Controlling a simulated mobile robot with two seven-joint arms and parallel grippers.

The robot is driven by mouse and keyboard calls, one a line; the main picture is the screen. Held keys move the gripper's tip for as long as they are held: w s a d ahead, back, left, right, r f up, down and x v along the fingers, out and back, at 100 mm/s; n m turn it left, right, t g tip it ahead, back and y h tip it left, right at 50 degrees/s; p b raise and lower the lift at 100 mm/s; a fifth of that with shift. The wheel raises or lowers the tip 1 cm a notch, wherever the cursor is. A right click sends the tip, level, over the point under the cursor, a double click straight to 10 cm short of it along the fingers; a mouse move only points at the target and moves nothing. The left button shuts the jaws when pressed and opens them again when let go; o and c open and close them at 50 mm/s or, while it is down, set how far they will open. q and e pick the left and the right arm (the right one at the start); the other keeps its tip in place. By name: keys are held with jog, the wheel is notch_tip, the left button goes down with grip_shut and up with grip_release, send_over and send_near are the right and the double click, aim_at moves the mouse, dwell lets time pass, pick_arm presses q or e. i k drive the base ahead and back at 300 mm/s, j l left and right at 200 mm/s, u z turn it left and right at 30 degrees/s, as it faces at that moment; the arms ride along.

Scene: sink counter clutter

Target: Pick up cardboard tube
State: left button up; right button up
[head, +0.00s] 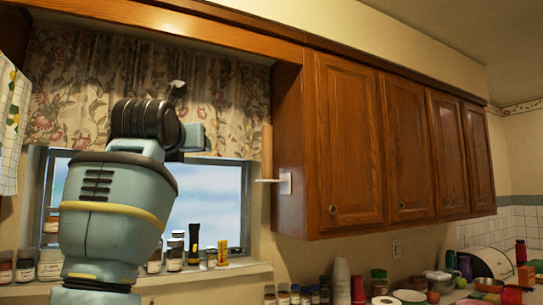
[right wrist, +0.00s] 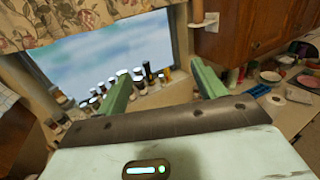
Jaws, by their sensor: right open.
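A tan upright tube (head: 267,151), which looks like the cardboard tube, stands on a white wall-mounted holder (head: 285,184) at the left side of the cabinets. In the right wrist view, the tube's lower part (right wrist: 197,11) and the holder (right wrist: 207,21) show at the top, right of the window. My right gripper (right wrist: 161,68) is open, its two green fingers wide apart with nothing between them. The tube is beyond and above the right finger, apart from it. My left gripper is not in view.
Jars, bottles and a black flashlight (head: 194,243) line the window sill (head: 205,270). Wooden cabinets (head: 345,140) overhang the counter on the right. Dishes, a paper roll (head: 385,300) and bottles clutter the counter. One of my arms blocks part of the window in the head view.

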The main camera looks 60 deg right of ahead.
aim_at(267, 130)
jog(key=i+l, duration=0.1)
jog(key=l, duration=0.5)
jog(key=i+l, duration=0.1)
jog(key=l, duration=0.45)
jog(key=i+l, duration=0.1)
jog(key=l, duration=0.5)
jog(key=i+l, duration=0.1)
jog(key=l, duration=0.45)
